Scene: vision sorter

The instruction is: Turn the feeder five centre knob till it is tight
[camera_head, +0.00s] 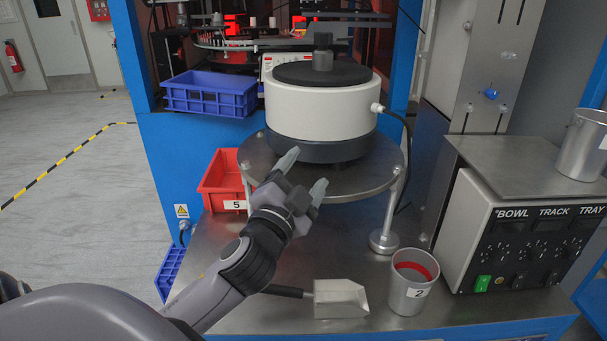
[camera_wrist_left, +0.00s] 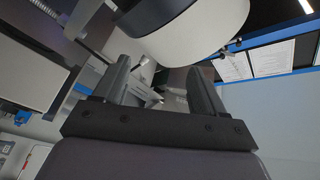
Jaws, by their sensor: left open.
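The feeder (camera_head: 322,108) is a white round bowl with a dark base and a black top, standing on a round metal plate. Its centre knob (camera_head: 323,52) is a dark grey upright piece in the middle of the black top. My left gripper (camera_head: 304,172) is open and empty, in front of and below the bowl, apart from the knob. In the left wrist view, the white bowl (camera_wrist_left: 205,38) is at the top, beyond the open left gripper (camera_wrist_left: 158,72). The knob is not visible there. My right gripper is in neither view.
A red bin labelled 5 (camera_head: 222,182) is left of the plate (camera_head: 372,184). A metal scoop (camera_head: 340,299) and a cup labelled 2 (camera_head: 409,290) are in front. A control box (camera_head: 520,250) stands at right. A blue bin (camera_head: 208,94) is at back left.

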